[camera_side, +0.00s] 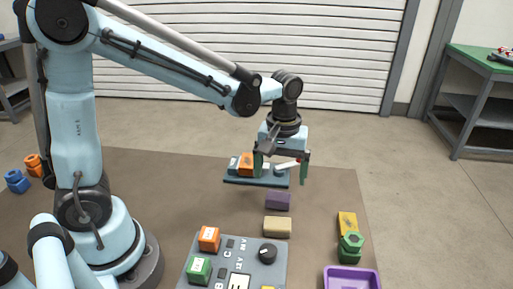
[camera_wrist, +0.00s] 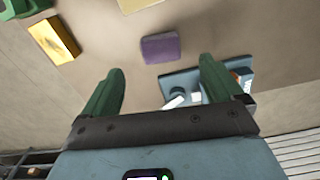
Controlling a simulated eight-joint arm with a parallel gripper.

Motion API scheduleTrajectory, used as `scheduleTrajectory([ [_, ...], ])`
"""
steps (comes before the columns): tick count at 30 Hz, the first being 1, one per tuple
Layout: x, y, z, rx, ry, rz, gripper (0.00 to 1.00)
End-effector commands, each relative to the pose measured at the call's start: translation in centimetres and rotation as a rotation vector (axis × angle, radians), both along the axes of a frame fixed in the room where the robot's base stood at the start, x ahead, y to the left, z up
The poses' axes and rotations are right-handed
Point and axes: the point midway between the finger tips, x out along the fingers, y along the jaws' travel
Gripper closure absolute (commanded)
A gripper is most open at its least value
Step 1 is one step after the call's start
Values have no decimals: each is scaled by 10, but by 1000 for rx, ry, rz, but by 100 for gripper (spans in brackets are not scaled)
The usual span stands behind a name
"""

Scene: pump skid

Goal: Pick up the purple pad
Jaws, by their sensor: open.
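The purple pad (camera_side: 278,201) lies flat on the brown mat, behind a tan block (camera_side: 277,227) in the side view. In the wrist view the purple pad (camera_wrist: 160,48) shows whole, beyond and between my green fingertips. My gripper (camera_side: 281,175) is open and empty, pointing down above the mat. It hangs above and behind the pad, in front of a blue-grey tray. In the wrist view my gripper (camera_wrist: 163,75) has its two fingers spread wide, apart from the pad.
The blue-grey tray (camera_side: 258,183) holds an orange block and other small parts. A control panel (camera_side: 225,282) with blocks and a knob stands in front.

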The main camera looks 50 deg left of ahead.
Motion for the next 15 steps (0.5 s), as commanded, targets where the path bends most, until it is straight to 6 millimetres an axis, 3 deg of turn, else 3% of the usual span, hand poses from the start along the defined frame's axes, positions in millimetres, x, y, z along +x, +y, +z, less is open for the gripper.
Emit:
scheduleTrajectory([
  [15, 2, 2, -43, 0, -1, 0, 6],
])
